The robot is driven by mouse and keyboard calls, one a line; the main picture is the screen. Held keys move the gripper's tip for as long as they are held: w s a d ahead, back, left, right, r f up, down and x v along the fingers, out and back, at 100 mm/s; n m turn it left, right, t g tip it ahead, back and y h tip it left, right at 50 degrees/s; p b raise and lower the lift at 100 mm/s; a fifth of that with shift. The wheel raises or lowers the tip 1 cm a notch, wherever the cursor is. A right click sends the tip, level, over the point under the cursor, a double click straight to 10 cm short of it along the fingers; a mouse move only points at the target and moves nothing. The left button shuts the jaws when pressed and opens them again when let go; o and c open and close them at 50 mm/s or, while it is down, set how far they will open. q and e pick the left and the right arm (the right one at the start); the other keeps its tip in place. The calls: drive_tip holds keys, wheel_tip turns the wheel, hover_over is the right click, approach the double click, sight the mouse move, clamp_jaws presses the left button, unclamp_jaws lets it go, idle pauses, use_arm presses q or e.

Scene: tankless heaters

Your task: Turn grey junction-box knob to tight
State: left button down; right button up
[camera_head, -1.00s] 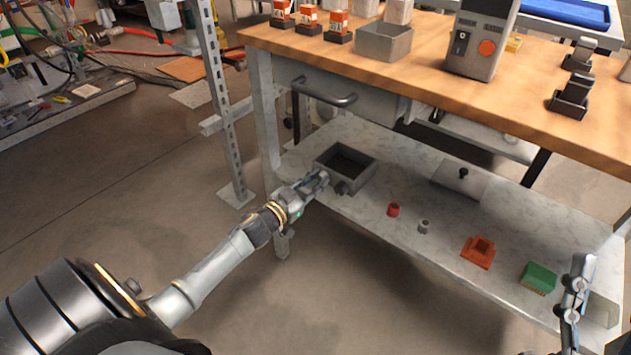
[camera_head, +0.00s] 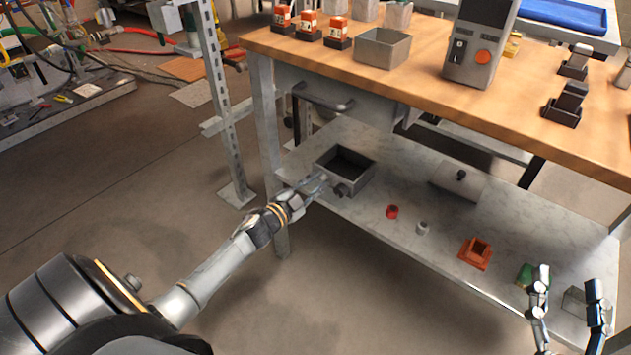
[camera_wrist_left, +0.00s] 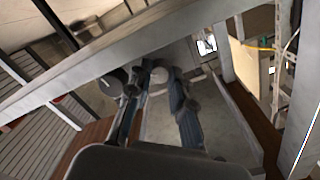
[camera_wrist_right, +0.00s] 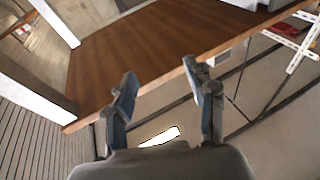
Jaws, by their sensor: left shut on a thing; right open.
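The grey junction box (camera_head: 352,181) is a dark, open-topped box on the lower shelf, at its left end. A round dark grey part (camera_head: 342,190) sticks out low on its near side. My left gripper (camera_head: 323,184) is at the box's near left side, beside that part. In the left wrist view its fingers (camera_wrist_left: 158,88) close around a roundish grey piece, seemingly the knob; its exact setting cannot be read. My right gripper (camera_head: 568,283) is open and empty, near the shelf's right end; its fingers spread apart in the right wrist view (camera_wrist_right: 165,90).
On the shelf (camera_head: 385,235) lie a red cap (camera_head: 392,212), a grey cap (camera_head: 423,228), an orange-red block (camera_head: 474,253), a partly hidden green block (camera_head: 525,272) and a plate with a black knob (camera_head: 461,176). The wooden worktop (camera_head: 430,85) overhangs the shelf.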

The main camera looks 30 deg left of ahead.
use_arm(q)
drive_tip(key=m, duration=0.2)
drive_tip(key=shift+m, duration=0.4)
drive_tip(key=m, duration=0.2)
drive_tip(key=shift+m, duration=0.3)
drive_tip(key=m, duration=0.2)
drive_tip(key=shift+m, duration=0.4)
drive_tip(key=shift+m+b, duration=0.35)
drive_tip(key=shift+m, duration=0.65)
use_arm(e)
drive_tip(key=shift+s+a+r+t+y, duration=0.15)
drive_tip(key=shift+r+t, duration=0.15)
drive_tip(key=shift+r, duration=0.25)
drive_tip(key=shift+s+r+t+y, duration=0.15)
drive_tip(key=shift+r+t, duration=0.15)
drive_tip(key=shift+r, duration=0.25)
use_arm(q)
drive_tip(key=c, duration=1.2)
unclamp_jaws()
drive_tip(key=shift+d, duration=0.1)
use_arm(e)
drive_tip(key=shift+f, duration=0.1)
drive_tip(key=shift+s, duration=0.1)
